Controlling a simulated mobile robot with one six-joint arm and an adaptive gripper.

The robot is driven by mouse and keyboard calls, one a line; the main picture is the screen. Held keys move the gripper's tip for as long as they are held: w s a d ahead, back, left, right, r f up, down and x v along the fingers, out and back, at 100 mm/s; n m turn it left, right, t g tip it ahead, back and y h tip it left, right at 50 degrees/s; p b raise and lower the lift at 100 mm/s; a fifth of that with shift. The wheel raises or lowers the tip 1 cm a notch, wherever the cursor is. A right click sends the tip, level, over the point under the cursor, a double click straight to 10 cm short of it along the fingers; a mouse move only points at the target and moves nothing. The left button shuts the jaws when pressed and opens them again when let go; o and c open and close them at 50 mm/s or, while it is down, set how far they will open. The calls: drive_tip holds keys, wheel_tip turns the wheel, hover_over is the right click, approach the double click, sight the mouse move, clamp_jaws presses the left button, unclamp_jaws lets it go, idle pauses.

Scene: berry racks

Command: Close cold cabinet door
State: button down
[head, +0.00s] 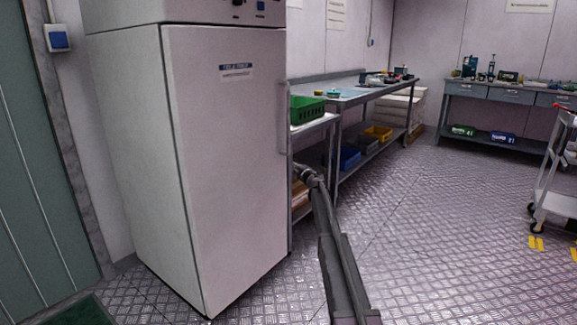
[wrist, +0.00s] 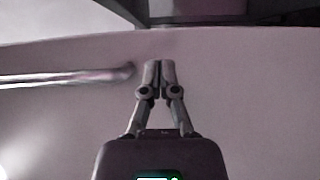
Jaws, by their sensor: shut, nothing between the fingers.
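The cold cabinet (head: 135,150) is a tall white unit at the left of the head view. Its door (head: 228,180) has a small label near the top and a vertical handle (head: 282,118) along its right edge. The door looks flush with the body; I cannot tell if a small gap remains. My gripper (wrist: 159,66) is shut and empty. In the wrist view it lies over a pale panel, with the handle bar (wrist: 65,77) to its left, apart from the fingers. Contact with the panel cannot be told. In the head view my arm ends just right of the door's handle edge.
A steel bench (head: 350,97) with a green crate (head: 307,110) beside it stands right of the cabinet. Blue and yellow bins sit on its lower shelf. A drawer table (head: 510,95) is at the back, a trolley (head: 555,180) at far right. The middle floor is clear.

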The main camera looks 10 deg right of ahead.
drive_tip(key=s+d, duration=0.4)
drive_tip(key=s, duration=0.1)
drive_tip(key=shift+s+d, duration=0.35)
drive_tip(key=shift+s, duration=0.05)
drive_tip(key=shift+s, duration=0.1)
